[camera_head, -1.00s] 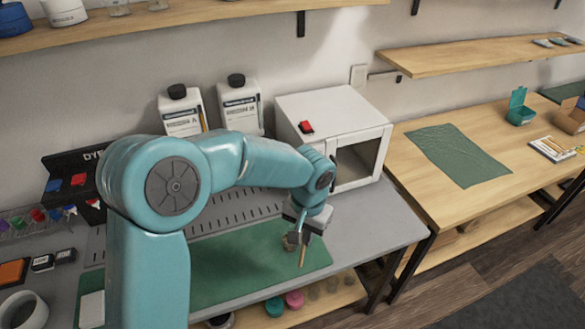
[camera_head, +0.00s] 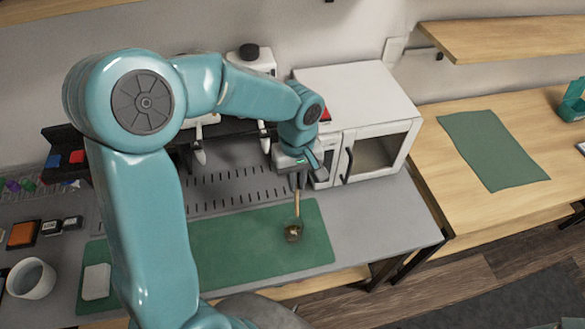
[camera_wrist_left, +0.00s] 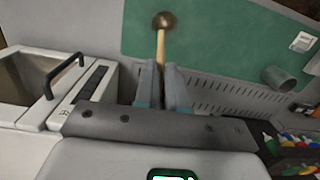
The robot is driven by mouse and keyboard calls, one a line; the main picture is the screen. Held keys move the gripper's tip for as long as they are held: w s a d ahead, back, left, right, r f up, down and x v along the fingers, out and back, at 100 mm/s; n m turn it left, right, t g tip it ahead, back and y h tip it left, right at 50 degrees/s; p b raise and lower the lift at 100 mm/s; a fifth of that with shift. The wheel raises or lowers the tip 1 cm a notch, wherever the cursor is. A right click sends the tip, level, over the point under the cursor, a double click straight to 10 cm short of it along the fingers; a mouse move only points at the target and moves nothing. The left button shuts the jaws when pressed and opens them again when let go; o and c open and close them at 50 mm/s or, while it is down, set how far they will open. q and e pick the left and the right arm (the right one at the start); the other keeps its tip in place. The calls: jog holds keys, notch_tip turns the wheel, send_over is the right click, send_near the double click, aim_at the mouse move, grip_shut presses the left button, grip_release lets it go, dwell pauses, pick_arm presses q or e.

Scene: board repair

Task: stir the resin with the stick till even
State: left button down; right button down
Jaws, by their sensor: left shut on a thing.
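My left gripper (camera_head: 298,181) is shut on the wooden stick (camera_head: 297,206), which points down from its fingers. I cannot tell how deep the stick goes or whether the resin is even. My right gripper is not in view.
A white box-shaped oven (camera_head: 355,115) stands just right of and behind the gripper. A white mug (camera_head: 32,278) and a white block (camera_head: 96,282) are at the left. The mat around the cup is mostly clear.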

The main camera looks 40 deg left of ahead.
pick_arm(q)
notch_tip(320, 180, down, 12)
jog(key=s+n+b, duration=0.1)
jog(key=b, duration=0.9)
jog(key=shift+a+n, duration=0.25)
jog(key=shift+n, duration=0.15)
jog(key=shift+w+a+r, duration=0.1)
